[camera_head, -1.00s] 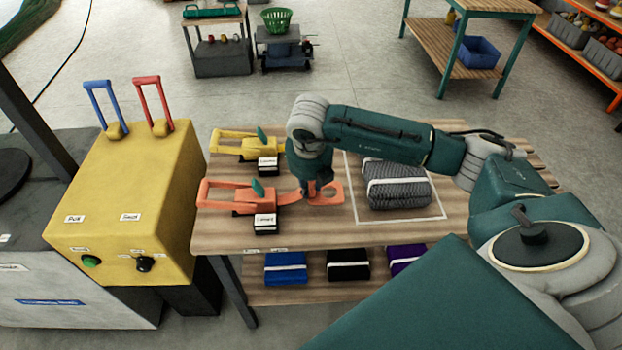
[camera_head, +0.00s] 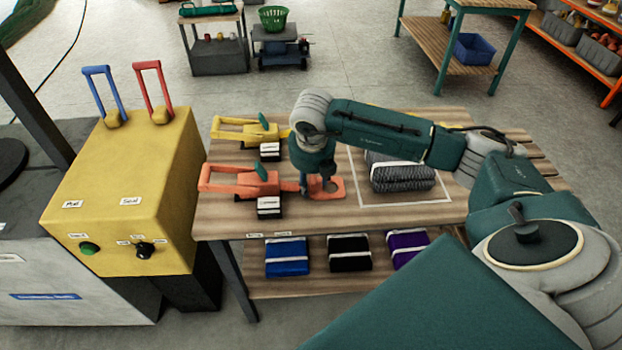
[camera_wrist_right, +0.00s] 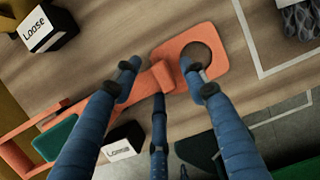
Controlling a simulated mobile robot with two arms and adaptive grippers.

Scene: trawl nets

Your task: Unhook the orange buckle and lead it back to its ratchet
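The orange buckle (camera_head: 337,188), a flat plate with a round hole, lies on the wooden table at the end of a short orange strap. It also shows in the right wrist view (camera_wrist_right: 222,62). The strap leads left to the orange ratchet (camera_head: 235,181), which has a green lever and a white label reading "Loose". My right gripper (camera_head: 319,190) points down over the buckle. In the right wrist view its fingers (camera_wrist_right: 160,85) are spread around the buckle's strap end, and I cannot tell whether they touch it. My left gripper is out of view.
A grey bundle (camera_head: 402,178) with a white band lies in a white outlined square, partly behind my right arm. A yellow ratchet (camera_head: 245,131) sits behind the orange one. A yellow control box (camera_head: 125,200) stands left. Coloured bundles lie on the shelf below.

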